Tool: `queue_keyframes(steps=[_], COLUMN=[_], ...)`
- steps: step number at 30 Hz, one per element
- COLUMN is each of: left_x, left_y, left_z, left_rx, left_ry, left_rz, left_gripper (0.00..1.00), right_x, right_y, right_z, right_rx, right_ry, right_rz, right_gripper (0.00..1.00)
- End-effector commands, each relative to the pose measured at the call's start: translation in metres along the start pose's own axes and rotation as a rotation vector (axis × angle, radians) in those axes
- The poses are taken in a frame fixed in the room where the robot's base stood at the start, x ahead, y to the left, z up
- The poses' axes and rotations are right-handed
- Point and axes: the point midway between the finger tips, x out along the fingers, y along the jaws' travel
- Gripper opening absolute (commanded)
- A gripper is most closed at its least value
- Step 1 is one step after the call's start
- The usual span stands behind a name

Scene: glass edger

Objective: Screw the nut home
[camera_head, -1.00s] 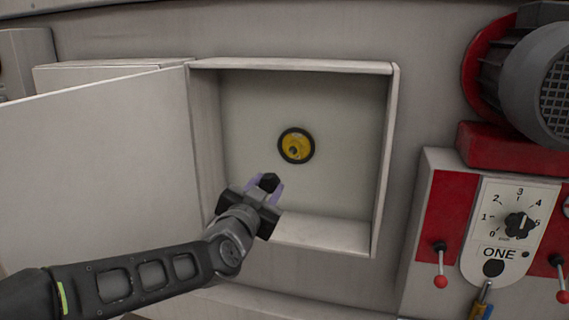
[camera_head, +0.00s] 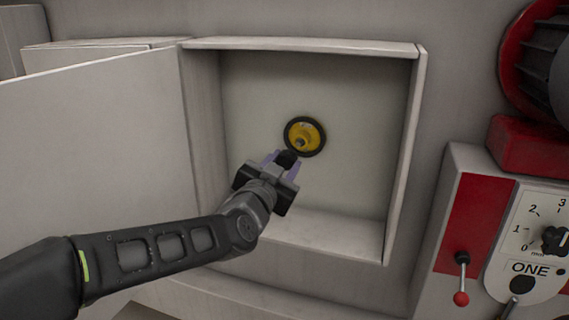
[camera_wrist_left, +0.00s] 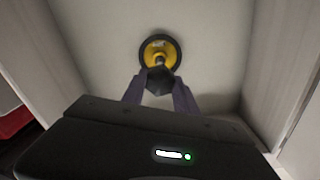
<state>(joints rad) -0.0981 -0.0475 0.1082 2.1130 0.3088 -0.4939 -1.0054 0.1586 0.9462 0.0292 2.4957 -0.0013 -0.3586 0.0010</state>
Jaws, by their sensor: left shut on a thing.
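My left gripper (camera_head: 284,164) is inside the mouth of an open wall box, its purple fingers shut on a small black nut (camera_head: 287,158). In the left wrist view the nut (camera_wrist_left: 159,82) sits between the fingertips, just below a yellow disc with a black rim. That disc (camera_head: 305,131) is on the back wall of the box, with a short stud (camera_head: 300,143) at its lower middle. In the wrist view the nut overlaps the lower end of the stud, and I cannot tell whether they touch. My right gripper is not in view.
The box's walls (camera_head: 402,150) stand around my left gripper, with a ledge (camera_head: 330,235) below. Its door (camera_head: 95,140) hangs open at the left. A red and grey control panel (camera_head: 480,200) with a dial and levers is at the right.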

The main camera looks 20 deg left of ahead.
Motion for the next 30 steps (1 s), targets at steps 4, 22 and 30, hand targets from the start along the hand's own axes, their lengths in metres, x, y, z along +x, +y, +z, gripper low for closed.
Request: queue_keyframes(steps=[4,22,30], left_x=[0.005,0.054,0.060], left_y=[0.000,0.000,0.000], left_z=[0.000,0.000,-0.001], left_rx=[0.000,0.000,0.001], left_ry=[0.001,0.001,0.003], left_rz=[0.000,0.000,-0.001], left_gripper=[0.00,0.00,0.00], right_x=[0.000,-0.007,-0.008], right_y=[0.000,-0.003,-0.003], right_z=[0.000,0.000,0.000], right_rx=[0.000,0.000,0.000], right_ry=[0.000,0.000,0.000], right_rz=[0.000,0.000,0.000], right_gripper=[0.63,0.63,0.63])
